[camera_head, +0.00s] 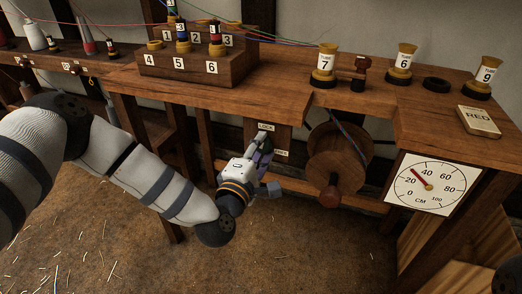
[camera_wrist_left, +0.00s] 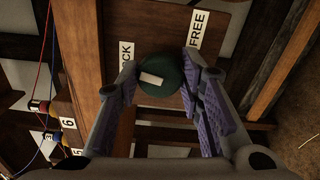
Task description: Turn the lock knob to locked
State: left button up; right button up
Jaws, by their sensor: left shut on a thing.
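The lock knob (camera_wrist_left: 168,71) is a round dark green knob with a white bar on its face, seen in the left wrist view. The bar lies on the side toward the LOCK label (camera_wrist_left: 127,52); the FREE label (camera_wrist_left: 199,30) is on the other side. My left gripper (camera_wrist_left: 160,66) has one finger on each side of the knob and is shut on it. In the head view my left gripper (camera_head: 262,158) is at the small wooden panel below the bench top and hides the knob. My right gripper is not in view.
A wooden wheel (camera_head: 338,158) with a handle is just right of the panel. A dial (camera_head: 427,184) marked CM is farther right. The floor in front is open.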

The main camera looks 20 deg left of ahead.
pick_arm(q)
jog(key=shift+f+n+b, duration=0.1)
jog(key=shift+n+b, duration=0.2)
jog(key=shift+n, duration=0.8)
jog(key=shift+d, duration=0.1)
jog(key=o, duration=1.1)
jog(key=shift+o, duration=0.2)
jog(key=shift+s, duration=0.15)
jog(key=s, duration=1.2)
jog(key=shift+a, duration=0.25)
jog(key=shift+w, duration=0.1)
